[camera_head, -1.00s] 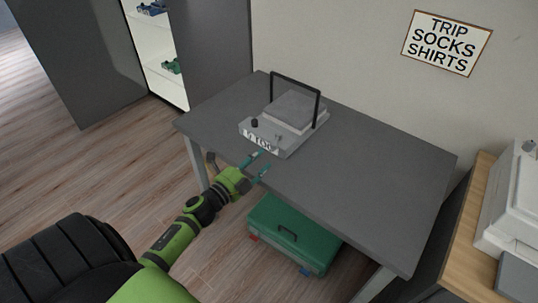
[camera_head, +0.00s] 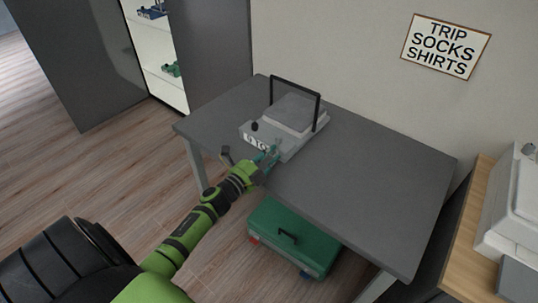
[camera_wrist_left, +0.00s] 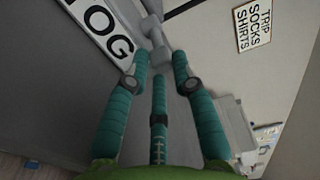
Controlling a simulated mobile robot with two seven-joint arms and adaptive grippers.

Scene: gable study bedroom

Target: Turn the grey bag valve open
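The grey bag (camera_head: 293,113), a flat box-like case with a black frame handle, lies on the dark grey desk (camera_head: 365,190). A white label with black letters is on its front face. Its small light grey valve (camera_wrist_left: 156,35) shows in the left wrist view, just beyond my fingertips. In the head view my fingers partly cover the valve and label. My left gripper (camera_head: 269,156) is at the bag's front, and its teal fingers (camera_wrist_left: 159,68) are apart around the line to the valve. I cannot tell whether they touch it. My right gripper is not in view.
A green case (camera_head: 293,240) lies on the floor under the desk. A black knob (camera_head: 255,126) stands on the bag, left of the valve. A sign (camera_head: 446,45) hangs on the wall. A wooden surface with a white object (camera_head: 515,205) is at right. The desk's right half is clear.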

